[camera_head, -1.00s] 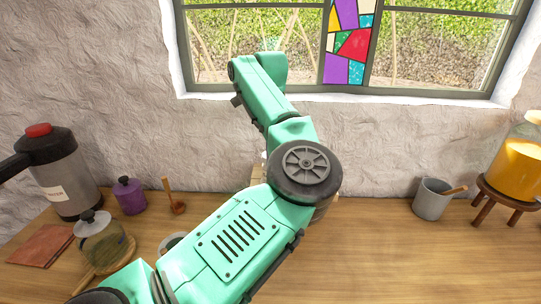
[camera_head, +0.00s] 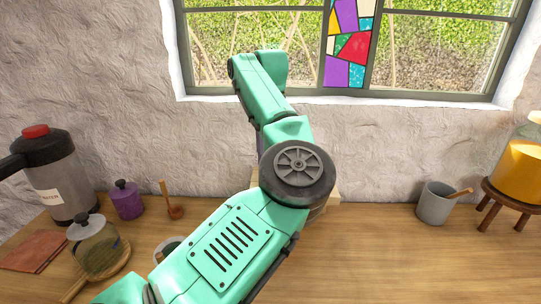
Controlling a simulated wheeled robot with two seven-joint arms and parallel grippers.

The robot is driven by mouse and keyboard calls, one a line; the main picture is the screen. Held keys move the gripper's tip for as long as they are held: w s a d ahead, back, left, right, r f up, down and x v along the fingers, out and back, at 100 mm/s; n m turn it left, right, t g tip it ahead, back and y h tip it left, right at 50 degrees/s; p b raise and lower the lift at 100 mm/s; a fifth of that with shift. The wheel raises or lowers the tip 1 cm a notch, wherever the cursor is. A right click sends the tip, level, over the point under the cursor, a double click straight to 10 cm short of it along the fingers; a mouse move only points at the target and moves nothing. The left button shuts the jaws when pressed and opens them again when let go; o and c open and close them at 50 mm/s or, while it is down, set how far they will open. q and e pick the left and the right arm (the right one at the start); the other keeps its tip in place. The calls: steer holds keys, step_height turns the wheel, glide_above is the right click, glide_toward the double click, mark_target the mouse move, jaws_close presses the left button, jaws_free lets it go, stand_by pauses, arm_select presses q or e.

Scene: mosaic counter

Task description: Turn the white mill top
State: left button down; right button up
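I cannot see the white mill or its top; my green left arm blocks the middle of the head view. The arm rises from the bottom left, and its far part stands in front of the wall and window. My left gripper is hidden behind the arm, so its hold does not show. A pale wooden block or stand (camera_head: 333,193) peeks out on both sides of my dark round joint, at the back of the counter. I cannot tell what stands on it. My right gripper is out of view.
At left stand a grey flask (camera_head: 62,180), purple pot (camera_head: 127,200), wooden dipper (camera_head: 174,211), glass jar (camera_head: 95,248) on a round board, and brown cloth (camera_head: 36,249). A bowl (camera_head: 164,250) is partly hidden. A grey cup (camera_head: 435,205) and juice dispenser (camera_head: 519,170) stand right. The right-centre counter (camera_head: 380,255) is clear.

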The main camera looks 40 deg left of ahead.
arm_select(q)
steer(key=shift+m+b, duration=0.45)
steer(key=shift+m, duration=1.75)
steer(key=shift+c, duration=1.1)
jaws_free()
steer(key=shift+r, duration=0.1)
steer(key=shift+r, duration=0.4)
step_height(320, 180, up, 14)
steer(key=p, duration=0.6)
steer(key=shift+f+p, duration=0.2)
steer(key=shift+p, duration=0.2)
